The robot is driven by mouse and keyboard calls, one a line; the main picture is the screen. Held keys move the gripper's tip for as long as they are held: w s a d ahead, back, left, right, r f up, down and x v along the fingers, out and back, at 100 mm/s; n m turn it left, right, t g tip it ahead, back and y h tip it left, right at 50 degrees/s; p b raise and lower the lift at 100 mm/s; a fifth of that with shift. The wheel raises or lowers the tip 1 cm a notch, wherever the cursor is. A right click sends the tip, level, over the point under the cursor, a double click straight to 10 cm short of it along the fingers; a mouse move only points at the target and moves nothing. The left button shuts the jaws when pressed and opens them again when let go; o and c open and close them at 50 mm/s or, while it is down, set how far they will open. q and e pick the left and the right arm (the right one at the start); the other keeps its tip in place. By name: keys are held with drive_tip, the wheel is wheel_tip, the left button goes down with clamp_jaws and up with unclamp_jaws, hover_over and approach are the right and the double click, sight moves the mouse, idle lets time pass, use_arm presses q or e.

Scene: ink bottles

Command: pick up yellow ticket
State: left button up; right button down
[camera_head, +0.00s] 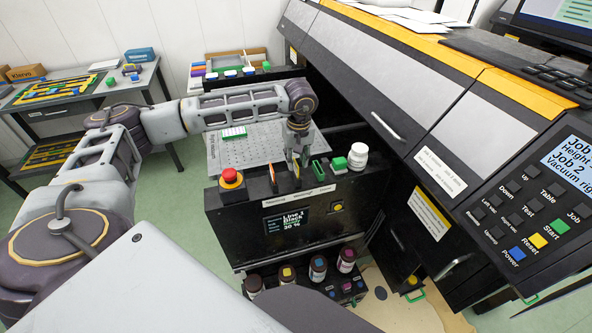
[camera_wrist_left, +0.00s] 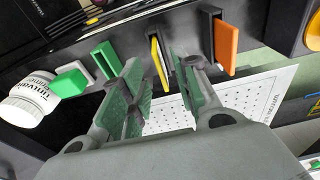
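The yellow ticket (camera_wrist_left: 160,65) stands upright in a slot of the black machine, seen nearly edge-on in the left wrist view. In the head view it is mostly hidden at my left gripper (camera_head: 297,158). In the wrist view my left gripper (camera_wrist_left: 160,72) is open, with one green-padded finger on each side of the yellow ticket. I see no finger pressed against it. An orange ticket (camera_wrist_left: 227,47) stands beside it, just outside the right finger; it also shows in the head view (camera_head: 272,174). My right gripper is not in view.
On the same machine are a green holder (camera_wrist_left: 104,60), a green block (camera_wrist_left: 70,82), a white-capped bottle (camera_head: 358,156) and a red stop button (camera_head: 231,176). A perforated plate (camera_head: 232,153) lies behind. The large printer (camera_head: 385,75) stands close on the right. Ink bottles (camera_head: 318,268) sit below.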

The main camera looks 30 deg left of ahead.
sight(296, 164)
use_arm(q)
wheel_tip(296, 164, down, 3)
drive_tip(key=shift+a+r, duration=0.15)
drive_tip(key=shift+r, duration=0.05)
drive_tip(key=shift+f, duration=0.25)
use_arm(e)
drive_tip(key=shift+a+r, duration=0.3)
drive_tip(key=shift+a, duration=0.55)
use_arm(q)
drive_tip(key=shift+c, duration=0.5)
drive_tip(key=c, duration=0.5)
clamp_jaws()
use_arm(e)
drive_tip(key=shift+s+d, duration=0.1)
drive_tip(key=shift+d, duration=0.65)
